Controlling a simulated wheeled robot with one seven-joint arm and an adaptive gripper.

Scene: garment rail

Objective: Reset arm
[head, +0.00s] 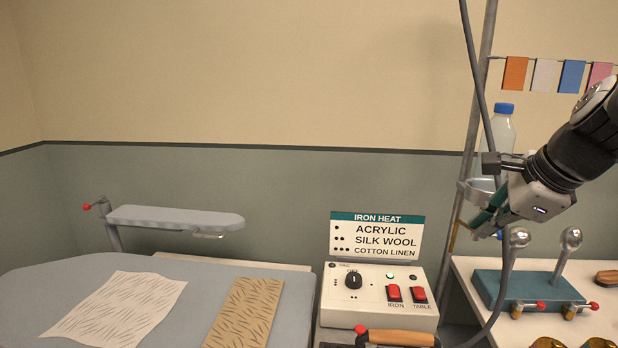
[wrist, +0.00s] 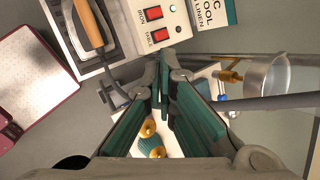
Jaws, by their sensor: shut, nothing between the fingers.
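My gripper (head: 487,222) is at the right of the head view, in front of the grey pole and above the left end of the white side table. My arm reaches in from the right edge. In the wrist view my gripper's teal-padded fingers (wrist: 162,95) come together at the tips, with nothing between them. The gripper is shut and empty, apart from the iron control box (head: 375,295), which also shows in the wrist view (wrist: 160,22).
An ironing board (head: 60,285) with cloth pieces fills the lower left. A bottle (head: 502,132) in a holder and a grey pole (head: 478,110) stand near my gripper. A teal stand with metal knobs (head: 530,288) sits on the white table (head: 470,268). An iron's wooden handle (head: 400,338) shows below.

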